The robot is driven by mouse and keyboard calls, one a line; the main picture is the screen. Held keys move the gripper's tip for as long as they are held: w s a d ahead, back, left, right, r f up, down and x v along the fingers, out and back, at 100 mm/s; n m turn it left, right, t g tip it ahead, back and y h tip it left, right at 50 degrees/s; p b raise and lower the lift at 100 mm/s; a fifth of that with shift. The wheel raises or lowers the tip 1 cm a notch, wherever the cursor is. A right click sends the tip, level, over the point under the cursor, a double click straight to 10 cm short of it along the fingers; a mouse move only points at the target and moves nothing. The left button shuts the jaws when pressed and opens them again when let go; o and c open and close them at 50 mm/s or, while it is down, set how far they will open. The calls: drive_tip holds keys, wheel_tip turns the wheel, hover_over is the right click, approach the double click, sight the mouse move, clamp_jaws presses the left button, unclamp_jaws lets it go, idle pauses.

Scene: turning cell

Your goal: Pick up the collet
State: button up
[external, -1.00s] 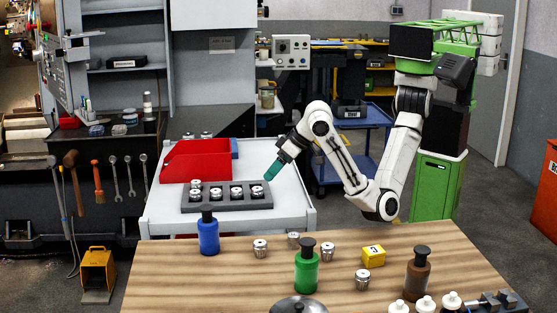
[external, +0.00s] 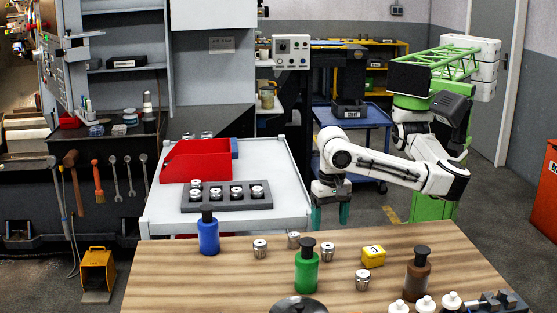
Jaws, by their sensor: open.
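Small silver collets stand on the wooden table: one at the left (external: 260,249), one behind it (external: 293,240) and one nearer the front right (external: 362,280). Several similar collets (external: 257,192) sit in a dark grey rack (external: 228,206) on the white cart. The frame does not show which one is meant. My gripper (external: 330,218) has teal fingers pointing down, spread apart with nothing between them. It hangs just beyond the table's far edge, to the right of and behind the collet nearest that edge.
The wooden table (external: 190,285) also bears a blue bottle (external: 208,235), a green bottle (external: 307,270), a brown bottle (external: 416,278), a yellow block (external: 373,256) and white-capped bottles at the front right. A red bin (external: 197,162) stands on the white cart (external: 275,160).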

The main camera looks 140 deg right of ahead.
sight(328, 246)
wheel_tip(328, 246, down, 10)
drive_tip(key=shift+w+r+b, duration=0.15)
drive_tip(key=shift+r+b, duration=0.05)
drive_tip(key=shift+b, duration=0.6)
drive_tip(key=shift+c, duration=0.2)
drive_tip(key=c, duration=1.2)
